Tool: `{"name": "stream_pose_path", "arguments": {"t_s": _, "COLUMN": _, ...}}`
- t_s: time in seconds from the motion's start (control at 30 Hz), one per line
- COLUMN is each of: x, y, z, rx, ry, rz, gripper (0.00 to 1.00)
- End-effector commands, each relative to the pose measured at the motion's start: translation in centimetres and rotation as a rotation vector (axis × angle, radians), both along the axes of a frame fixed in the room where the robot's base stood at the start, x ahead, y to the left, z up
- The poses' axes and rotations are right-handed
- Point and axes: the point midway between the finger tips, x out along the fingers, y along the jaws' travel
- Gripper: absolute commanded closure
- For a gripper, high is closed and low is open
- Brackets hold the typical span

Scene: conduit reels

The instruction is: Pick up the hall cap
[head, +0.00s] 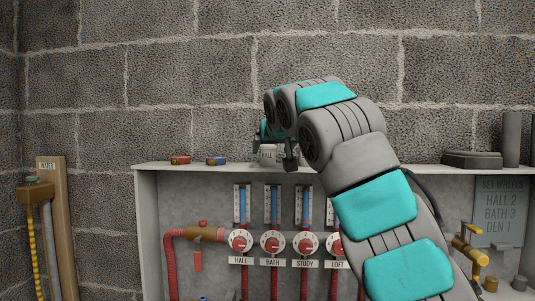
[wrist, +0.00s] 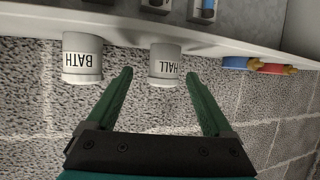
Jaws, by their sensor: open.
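The hall cap (wrist: 165,66) is a small white cylinder marked HALL. It stands on the cabinet's top ledge and shows upside down in the wrist view. In the head view the hall cap (head: 267,155) shows partly, behind or beside my gripper's fingers. My gripper (wrist: 158,76) is open, with its green fingertips to either side of the cap in the wrist view. The cap appears nearer the finger on the right, with a wider gap to the left one. I cannot tell how deep it sits between them. My gripper (head: 276,152) is partly hidden by my arm in the head view.
A similar white BATH cap (wrist: 82,60) stands close by, outside the left finger. A red item (head: 180,160) and a blue item (head: 216,160) lie on the ledge (head: 155,167). A block wall (head: 190,80) rises behind. A dark block (head: 472,160) sits at right.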

Motion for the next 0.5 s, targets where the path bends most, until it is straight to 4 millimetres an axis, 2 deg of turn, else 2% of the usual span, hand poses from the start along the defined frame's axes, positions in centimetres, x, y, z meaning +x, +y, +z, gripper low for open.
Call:
{"name": "stream_pose_path", "arguments": {"t_s": 0.3, "x": 3.6, "y": 1.3, "z": -1.8, "rx": -0.001, "ry": 0.007, "rz": -0.003, "gripper": 0.14}}
{"name": "stream_pose_path", "arguments": {"t_s": 0.5, "x": 3.8, "y": 1.4, "z": -2.1, "rx": -0.001, "ry": 0.004, "rz": -0.001, "gripper": 0.14}}
